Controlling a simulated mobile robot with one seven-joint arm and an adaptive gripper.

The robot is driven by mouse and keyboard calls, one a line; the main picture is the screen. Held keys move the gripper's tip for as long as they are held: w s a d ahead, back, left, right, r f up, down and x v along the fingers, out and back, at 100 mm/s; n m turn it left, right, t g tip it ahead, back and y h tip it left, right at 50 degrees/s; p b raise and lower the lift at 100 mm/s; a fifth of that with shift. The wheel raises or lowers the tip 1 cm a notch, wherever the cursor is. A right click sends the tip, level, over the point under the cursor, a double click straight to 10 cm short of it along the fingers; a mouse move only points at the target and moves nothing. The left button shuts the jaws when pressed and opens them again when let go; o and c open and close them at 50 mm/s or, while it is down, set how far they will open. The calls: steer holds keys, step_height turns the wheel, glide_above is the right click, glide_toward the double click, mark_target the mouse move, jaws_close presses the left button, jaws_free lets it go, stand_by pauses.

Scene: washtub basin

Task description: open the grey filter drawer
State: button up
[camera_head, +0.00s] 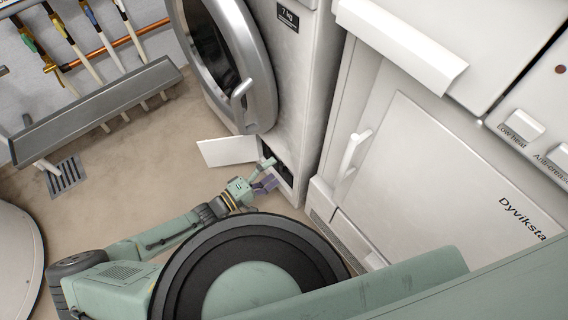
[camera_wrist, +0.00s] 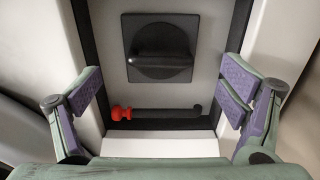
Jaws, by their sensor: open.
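In the wrist view, a light grey panel (camera_wrist: 215,50) sits inside a dark-edged opening. It carries a dark square plate with a round recess and a bar handle (camera_wrist: 160,66). I cannot tell for certain whether this panel is the grey filter drawer. My gripper (camera_wrist: 162,90) is open, with its purple-padded fingers on either side of the plate and nothing between them. In the head view, my gripper (camera_head: 267,175) is at the low opening of the front-loading washer (camera_head: 300,85), partly covering it.
A white flap (camera_head: 228,151) stands open left of the opening. Below the handle lies a dark hose with a red end (camera_wrist: 121,113). The washer's round door (camera_head: 232,60) hangs open above. A white Dyvikstad appliance (camera_head: 440,170) stands right. Floor (camera_head: 110,185) to the left is mostly clear.

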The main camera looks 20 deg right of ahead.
steer(key=shift+x, duration=2.4)
steer(key=c, duration=1.7)
